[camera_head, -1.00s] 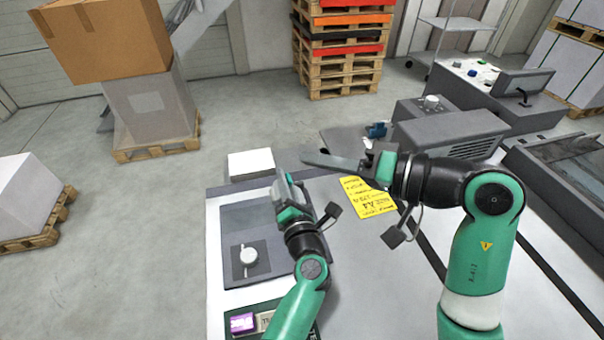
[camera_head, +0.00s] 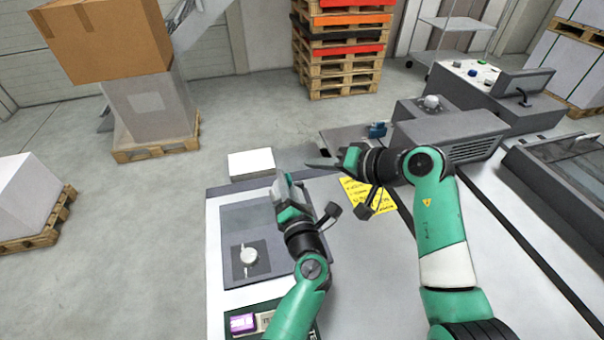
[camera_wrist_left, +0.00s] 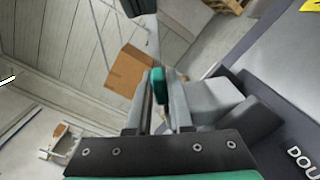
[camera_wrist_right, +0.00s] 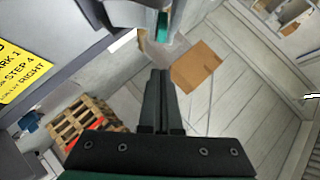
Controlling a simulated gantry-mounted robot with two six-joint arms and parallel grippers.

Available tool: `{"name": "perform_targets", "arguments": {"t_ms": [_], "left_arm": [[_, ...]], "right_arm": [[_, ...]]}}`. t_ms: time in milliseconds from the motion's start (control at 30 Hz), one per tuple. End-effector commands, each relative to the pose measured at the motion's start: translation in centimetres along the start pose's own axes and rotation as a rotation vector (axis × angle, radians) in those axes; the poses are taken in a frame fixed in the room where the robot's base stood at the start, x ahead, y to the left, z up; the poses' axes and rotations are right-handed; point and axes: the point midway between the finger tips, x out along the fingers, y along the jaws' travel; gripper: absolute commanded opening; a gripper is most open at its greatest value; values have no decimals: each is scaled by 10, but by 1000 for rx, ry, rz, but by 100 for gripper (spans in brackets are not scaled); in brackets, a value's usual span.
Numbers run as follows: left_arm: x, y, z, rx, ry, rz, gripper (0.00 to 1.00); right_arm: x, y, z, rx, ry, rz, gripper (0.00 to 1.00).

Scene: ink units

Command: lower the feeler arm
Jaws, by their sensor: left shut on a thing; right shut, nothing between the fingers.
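My left gripper (camera_head: 282,182) is at the far edge of the grey machine top. In the left wrist view its fingers (camera_wrist_left: 160,80) are shut on a green tab (camera_wrist_left: 157,88), which seems to be part of the feeler arm; the rest of that arm is hard to make out. The green tab also shows in the right wrist view (camera_wrist_right: 162,27). My right gripper (camera_head: 318,163) is to the right of the left one, pointing left. Its black fingers (camera_wrist_right: 158,85) are shut and empty, apart from the green tab.
A white block (camera_head: 250,163) stands beyond the machine's far edge. A yellow label (camera_head: 362,195) lies under my right wrist. A dark grey unit (camera_head: 450,138) stands behind my right arm.

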Motion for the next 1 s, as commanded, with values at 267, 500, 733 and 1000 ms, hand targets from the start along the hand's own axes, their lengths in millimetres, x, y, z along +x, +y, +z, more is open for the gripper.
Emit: {"name": "perform_targets", "arguments": {"t_ms": [267, 500, 733, 1000], "left_arm": [[0, -1, -3, 5, 5, 0, 0], [0, -1, -3, 5, 5, 0, 0], [0, -1, -3, 5, 5, 0, 0], [0, -1, -2, 4, 2, -2, 0]], "right_arm": [[32, 0, 24, -2, -1, 1, 0], [36, 0, 29, 0, 1, 1, 0], [38, 0, 31, 0, 0, 0, 0], [47, -3, 40, 1, -5, 1, 0]]}}
